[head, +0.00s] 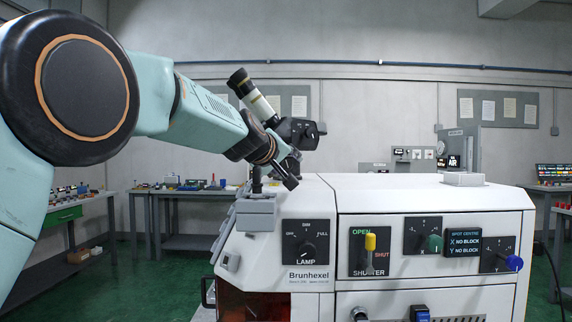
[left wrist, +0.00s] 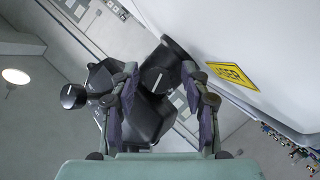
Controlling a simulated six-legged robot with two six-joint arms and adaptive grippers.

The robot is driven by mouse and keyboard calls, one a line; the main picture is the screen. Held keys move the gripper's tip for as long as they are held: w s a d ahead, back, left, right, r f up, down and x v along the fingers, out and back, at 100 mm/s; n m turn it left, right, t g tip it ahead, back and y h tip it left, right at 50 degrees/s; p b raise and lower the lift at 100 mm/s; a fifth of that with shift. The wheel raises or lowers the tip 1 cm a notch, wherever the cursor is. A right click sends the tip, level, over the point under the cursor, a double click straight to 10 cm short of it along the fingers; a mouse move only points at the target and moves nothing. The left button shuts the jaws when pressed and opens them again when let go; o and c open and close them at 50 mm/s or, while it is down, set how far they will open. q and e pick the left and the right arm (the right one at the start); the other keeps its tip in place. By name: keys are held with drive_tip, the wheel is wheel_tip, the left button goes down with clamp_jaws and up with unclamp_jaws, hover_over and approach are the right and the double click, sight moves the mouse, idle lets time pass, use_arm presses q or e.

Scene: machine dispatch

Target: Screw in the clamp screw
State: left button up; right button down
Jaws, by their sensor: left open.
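My left gripper (head: 283,165) is at the black head of the eyepiece unit (head: 300,130), above the left end of the white machine. In the left wrist view the left gripper (left wrist: 160,78) is open. A black round knob with a white line (left wrist: 159,79) shows between its fingers, with no clear sign of a grip. A second black knob with a white mark (left wrist: 73,96) sticks out to the left of the fingers. I cannot tell which knob is the clamp screw. Contact with the fingers is unclear. My right gripper is not in view.
The white machine (head: 430,190) fills the right foreground, with a lamp dial (head: 308,250), a yellow shutter lever (head: 370,243) and green and blue knobs on its front. A grey block (head: 256,214) juts from its left corner. A workbench (head: 185,190) stands behind at left.

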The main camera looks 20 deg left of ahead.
use_arm(q)
drive_tip(key=shift+w+d+f, duration=0.1)
drive_tip(key=shift+w+d, duration=0.05)
drive_tip(key=shift+d, duration=0.15)
drive_tip(key=shift+c, duration=0.7)
drive_tip(key=shift+w, duration=0.1)
drive_tip(key=shift+c, duration=0.7)
drive_tip(key=shift+a, duration=0.15)
drive_tip(key=c, duration=0.4)
clamp_jaws()
drive_tip(key=m+g+y+p, duration=0.1)
drive_tip(key=m+p, duration=0.1)
drive_tip(key=p, duration=0.9)
drive_tip(key=shift+p, duration=0.3)
drive_tip(key=shift+m+p, duration=0.3)
drive_tip(key=shift+p, duration=0.4)
drive_tip(key=o, duration=0.7)
unclamp_jaws()
